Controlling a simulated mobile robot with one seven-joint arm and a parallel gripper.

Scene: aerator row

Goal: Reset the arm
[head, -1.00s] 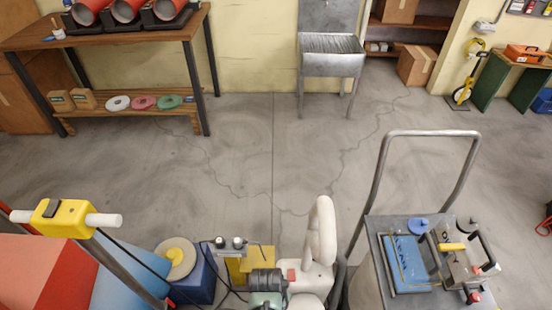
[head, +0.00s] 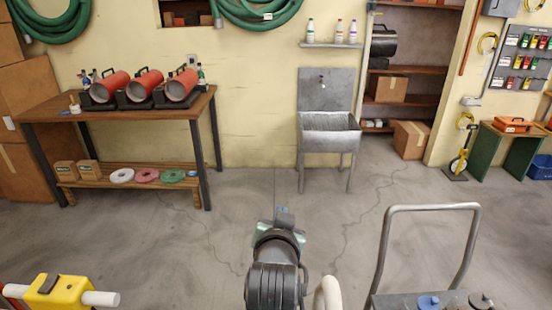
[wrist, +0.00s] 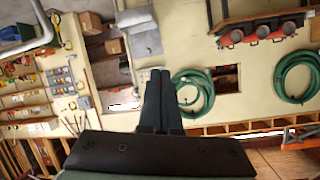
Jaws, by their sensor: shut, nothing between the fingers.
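My gripper shows in the wrist view (wrist: 160,98), its two dark fingers side by side and touching, with nothing between them. In the head view my arm reaches up from the bottom centre, and its end (head: 282,218) is over the bare floor in front of the sink. The fingers are too small to make out there. The wrist view is turned over, with the wall, green hoses (wrist: 193,92) and shelves beyond the fingers. Nothing touches the gripper.
A wooden workbench (head: 120,106) with several red cylinders stands at the left. A metal sink (head: 329,135) is at the wall. A metal cart's handle (head: 432,208) rises at lower right and a yellow-and-white handle (head: 62,291) at lower left. The floor between is clear.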

